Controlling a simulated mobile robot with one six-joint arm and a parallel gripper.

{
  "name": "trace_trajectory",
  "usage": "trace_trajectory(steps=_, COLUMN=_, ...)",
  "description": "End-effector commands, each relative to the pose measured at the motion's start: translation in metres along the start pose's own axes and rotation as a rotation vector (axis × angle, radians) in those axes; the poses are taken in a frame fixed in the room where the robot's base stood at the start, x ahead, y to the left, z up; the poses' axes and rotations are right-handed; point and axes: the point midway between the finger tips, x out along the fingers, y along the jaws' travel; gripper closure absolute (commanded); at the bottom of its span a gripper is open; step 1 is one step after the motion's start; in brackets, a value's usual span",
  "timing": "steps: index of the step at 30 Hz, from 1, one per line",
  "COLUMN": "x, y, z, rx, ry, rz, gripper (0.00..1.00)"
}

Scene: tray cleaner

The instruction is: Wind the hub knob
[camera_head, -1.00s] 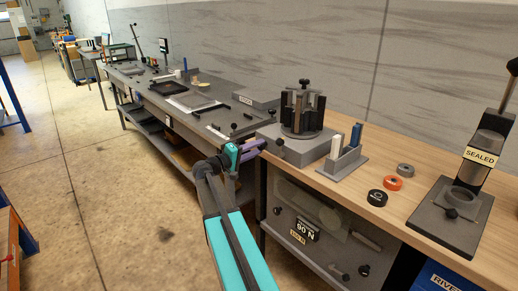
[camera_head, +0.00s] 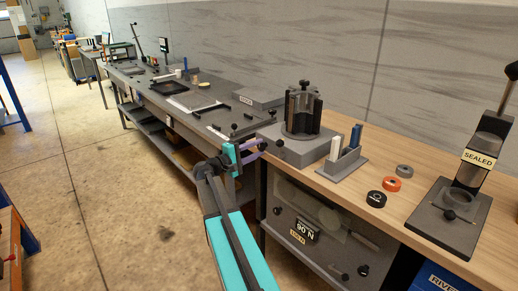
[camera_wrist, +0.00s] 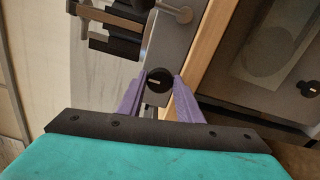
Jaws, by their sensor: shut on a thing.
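The hub knob (camera_wrist: 158,80) is a round black knob with a pale mark line, at the side of a grey base block. My gripper (camera_wrist: 160,88) has its two purple fingers shut on the knob, one on each side. In the head view my gripper (camera_head: 258,147) reaches the left side of the grey base (camera_head: 290,148); the knob is mostly hidden there by the fingers. The hub (camera_head: 302,110), a dark upright carousel with a top knob, stands on the base.
On the wooden bench, right of the base, stand a holder (camera_head: 342,165) with white and blue pieces, several rings (camera_head: 391,184) and a press marked SEALED (camera_head: 450,220). A grey bench (camera_head: 170,95) lies to the left. The floor (camera_head: 110,190) at left is clear.

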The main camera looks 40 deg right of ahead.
Motion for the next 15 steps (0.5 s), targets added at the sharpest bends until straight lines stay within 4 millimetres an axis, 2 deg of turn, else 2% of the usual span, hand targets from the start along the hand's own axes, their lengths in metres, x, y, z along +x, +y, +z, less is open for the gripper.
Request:
trace_trajectory(steps=3, x=-0.0024, y=-0.0012, z=-0.0025, rx=0.001, ry=0.007, rz=-0.002, gripper=0.90)
trace_trajectory(steps=4, x=-0.0024, y=-0.0012, z=-0.0026, rx=0.001, ry=0.007, rz=-0.002, gripper=0.66)
trace_trajectory(steps=7, x=-0.0020, y=-0.0012, z=-0.0021, rx=0.001, ry=0.006, rz=-0.002, gripper=0.49)
trace_trajectory(steps=15, x=-0.0006, y=-0.0006, z=-0.0008, rx=0.002, ry=0.002, rz=-0.001, gripper=0.49)
